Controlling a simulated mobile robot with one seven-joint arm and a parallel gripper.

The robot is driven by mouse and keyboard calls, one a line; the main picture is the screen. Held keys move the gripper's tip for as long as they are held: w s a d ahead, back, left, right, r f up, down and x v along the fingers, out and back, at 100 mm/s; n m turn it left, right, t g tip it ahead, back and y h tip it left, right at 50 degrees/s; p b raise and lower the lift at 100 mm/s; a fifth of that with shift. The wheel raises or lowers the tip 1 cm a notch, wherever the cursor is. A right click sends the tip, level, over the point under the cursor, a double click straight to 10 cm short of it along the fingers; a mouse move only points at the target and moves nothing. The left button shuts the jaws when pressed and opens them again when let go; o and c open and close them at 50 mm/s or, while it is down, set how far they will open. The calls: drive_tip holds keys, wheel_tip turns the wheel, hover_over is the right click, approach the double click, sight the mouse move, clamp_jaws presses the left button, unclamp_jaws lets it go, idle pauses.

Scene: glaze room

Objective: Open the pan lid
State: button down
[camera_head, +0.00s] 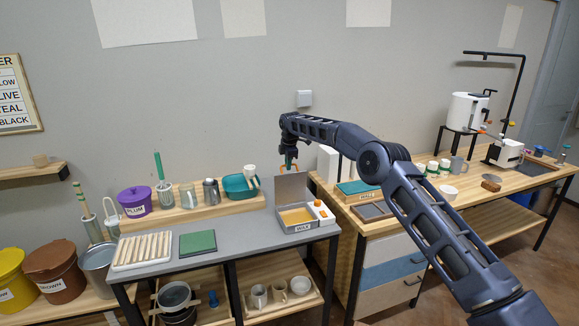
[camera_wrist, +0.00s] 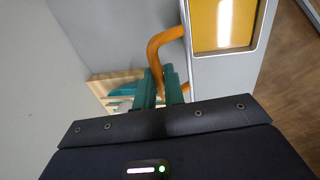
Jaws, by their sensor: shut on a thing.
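The grey pan (camera_head: 297,227) with a yellow filling (camera_head: 297,216) stands at the right end of the grey table. Its grey lid (camera_head: 291,189) is raised, standing roughly upright at the pan's back edge. My gripper (camera_head: 289,166) is above the lid, pointing down. In the wrist view its teal fingers (camera_wrist: 160,88) are shut on the orange lid handle (camera_wrist: 157,48). The yellow filling shows beside it at the top (camera_wrist: 224,22). The handle's end between the fingers is partly hidden.
A white block with an orange knob (camera_head: 320,212) sits at the pan's right. A teal tub (camera_head: 238,187) and cups stand on the wooden riser (camera_head: 190,214) to the left. A wooden bench (camera_head: 465,193) with boxes is close on the right.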

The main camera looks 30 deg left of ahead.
drive_tip(key=shift+w+a+f, duration=0.35)
drive_tip(key=shift+w+a, duration=0.3)
drive_tip(key=shift+w, duration=0.1)
drive_tip(key=shift+w+a+r, duration=0.1)
drive_tip(key=shift+r, duration=0.05)
drive_tip(key=c, duration=1.5)
unclamp_jaws()
drive_tip(key=shift+s+d+r, duration=0.15)
drive_tip(key=shift+r, duration=1.1)
drive_tip(key=shift+s+d+r, duration=0.15)
drive_tip(key=shift+s+r, duration=0.05)
drive_tip(key=shift+r, duration=1)
drive_tip(key=shift+s+d+r, duration=0.15)
drive_tip(key=shift+r, duration=1.1)
